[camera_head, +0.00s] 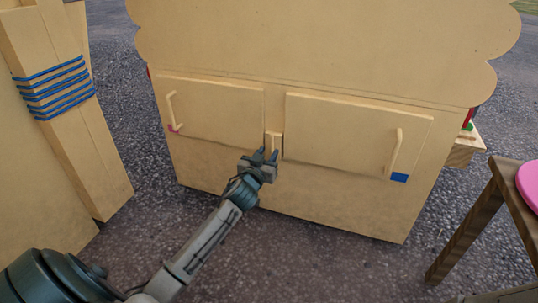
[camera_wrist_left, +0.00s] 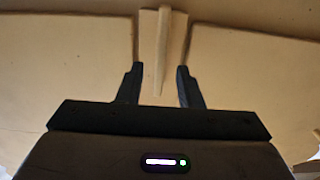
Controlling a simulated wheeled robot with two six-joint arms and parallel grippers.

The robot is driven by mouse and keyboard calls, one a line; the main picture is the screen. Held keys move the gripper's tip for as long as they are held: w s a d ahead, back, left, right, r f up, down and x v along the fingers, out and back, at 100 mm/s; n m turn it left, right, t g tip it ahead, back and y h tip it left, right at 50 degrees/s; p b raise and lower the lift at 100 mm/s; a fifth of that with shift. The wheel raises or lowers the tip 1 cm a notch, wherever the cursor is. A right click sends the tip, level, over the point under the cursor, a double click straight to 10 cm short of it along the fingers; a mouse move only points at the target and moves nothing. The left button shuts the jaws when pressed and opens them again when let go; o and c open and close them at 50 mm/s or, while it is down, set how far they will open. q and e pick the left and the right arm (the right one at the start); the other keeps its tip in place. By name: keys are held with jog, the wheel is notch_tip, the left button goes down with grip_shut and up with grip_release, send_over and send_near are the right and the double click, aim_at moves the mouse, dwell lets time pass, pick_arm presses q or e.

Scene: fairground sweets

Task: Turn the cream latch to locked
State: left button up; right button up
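The cream latch (camera_head: 273,143) is a small upright bar on a backing plate, between the two doors of the cream cabinet. It also shows in the left wrist view as a vertical bar (camera_wrist_left: 162,50). My left gripper (camera_head: 265,155) is at the latch, just in front of its lower part. In the left wrist view its two dark fingers (camera_wrist_left: 157,75) stand apart, one on each side of the bar, with gaps between. I cannot tell whether the fingertips reach past the bar's front. My right gripper is not in view.
The left door (camera_head: 215,108) has an upright handle and a pink mark. The right door (camera_head: 345,135) has an upright handle and a blue mark. A cream post with blue bands (camera_head: 55,88) stands at left. A wooden stool (camera_head: 480,215) with a pink top stands at right.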

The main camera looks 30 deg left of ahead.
pick_arm(q)
jog(key=shift+x, duration=0.95)
grip_shut()
